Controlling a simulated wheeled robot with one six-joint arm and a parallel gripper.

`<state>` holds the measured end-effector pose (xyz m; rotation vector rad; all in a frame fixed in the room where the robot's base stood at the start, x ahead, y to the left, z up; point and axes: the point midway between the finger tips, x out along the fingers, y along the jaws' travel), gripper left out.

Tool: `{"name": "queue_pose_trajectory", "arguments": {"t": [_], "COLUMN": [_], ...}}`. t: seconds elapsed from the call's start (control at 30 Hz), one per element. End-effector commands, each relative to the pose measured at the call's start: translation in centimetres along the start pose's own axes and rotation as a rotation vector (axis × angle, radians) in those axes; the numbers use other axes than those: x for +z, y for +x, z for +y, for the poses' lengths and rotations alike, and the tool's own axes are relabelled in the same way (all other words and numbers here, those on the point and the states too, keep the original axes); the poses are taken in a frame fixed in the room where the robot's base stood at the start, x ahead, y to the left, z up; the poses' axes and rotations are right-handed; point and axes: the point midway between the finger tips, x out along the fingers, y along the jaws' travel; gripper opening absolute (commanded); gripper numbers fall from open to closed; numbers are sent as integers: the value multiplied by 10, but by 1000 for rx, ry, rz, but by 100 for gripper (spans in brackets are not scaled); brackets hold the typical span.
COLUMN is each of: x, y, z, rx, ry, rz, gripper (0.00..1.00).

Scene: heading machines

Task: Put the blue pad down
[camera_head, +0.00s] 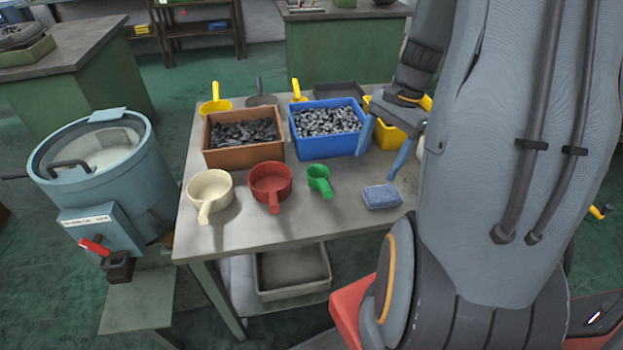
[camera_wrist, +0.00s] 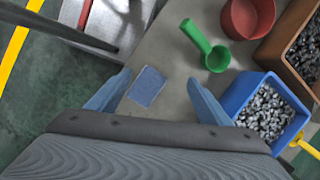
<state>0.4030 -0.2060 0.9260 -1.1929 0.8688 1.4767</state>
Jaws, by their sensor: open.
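The blue pad (camera_head: 382,196) lies flat on the grey table (camera_head: 335,222), near its right front part. It also shows in the wrist view (camera_wrist: 147,86), between and beyond the two fingers. My gripper (camera_head: 377,158) is open and empty, above the table and over the pad's far side. In the wrist view my gripper (camera_wrist: 160,92) has its blue fingers spread wide, one on each side of the pad. The pad appears apart from both fingers.
Left of the pad are a green scoop (camera_head: 319,180), a red pot (camera_head: 270,183) and a cream pot (camera_head: 211,190). Behind stand a blue bin (camera_head: 327,146), a brown bin (camera_head: 243,157) and a yellow bin (camera_head: 387,134). A blue drum machine (camera_head: 98,180) stands left of the table.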

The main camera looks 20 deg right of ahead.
Motion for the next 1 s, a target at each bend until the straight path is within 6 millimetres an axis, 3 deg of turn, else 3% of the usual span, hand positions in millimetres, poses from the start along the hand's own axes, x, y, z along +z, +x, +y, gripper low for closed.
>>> {"name": "queue_pose_trajectory", "arguments": {"t": [0.03, 0.3, 0.5, 0.7, 1.0], "x": [26, 134, 190, 210, 210], "y": [1, 13, 20, 23, 23], "z": [-9, -26, -22, -19, -19], "rx": [23, 116, 151, 163, 164], "ry": [-130, -799, -1180, -1329, -1335], "rz": [28, 161, 226, 250, 251], "gripper": [73, 73, 73, 73, 73]}}
